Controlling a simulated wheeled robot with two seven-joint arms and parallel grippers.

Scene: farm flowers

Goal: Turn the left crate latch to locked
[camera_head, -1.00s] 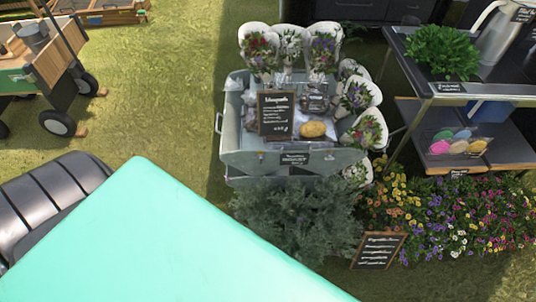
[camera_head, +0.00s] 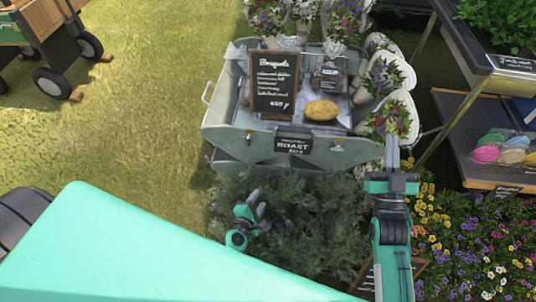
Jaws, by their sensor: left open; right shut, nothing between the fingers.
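The grey metal crate (camera_head: 225,135) stands ahead in the head view, with a dark "ROAST" label (camera_head: 293,143) on its front. A light loop handle (camera_head: 207,93) sticks out at its left side. A small dark spot shows on the front left of the label, but I cannot tell whether it is the left latch or how it is turned. My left gripper (camera_head: 257,211) is open and empty, low in front of the crate over the grey-green bush. My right gripper (camera_head: 391,150) is shut and empty, upright beside the crate's front right corner.
A shelf table (camera_head: 478,85) stands at right.

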